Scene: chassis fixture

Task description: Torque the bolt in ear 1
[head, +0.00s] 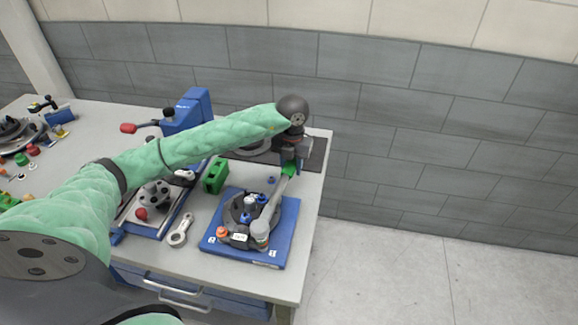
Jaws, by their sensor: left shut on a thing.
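My left gripper (290,166) is at the right end of the table, shut on the green-ended handle of a long grey wrench (278,192). The wrench slopes down toward the front right of the chassis fixture. Its lower end meets a light cylindrical head (261,229) there; I cannot tell if it is seated on a bolt. The fixture is a blue base plate (286,215) with a dark round chassis part (233,212) on it. Blue, white and orange pieces sit on or around that part. The bolt in ear 1 is not clearly visible. My right gripper is not in view.
A green block (215,176) stands behind and left of the plate. A grey ring-ended part (180,231) lies to its left. A blue machine (187,110) with a red-knobbed lever stands behind. The table's right edge is close to the plate, with open floor beyond.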

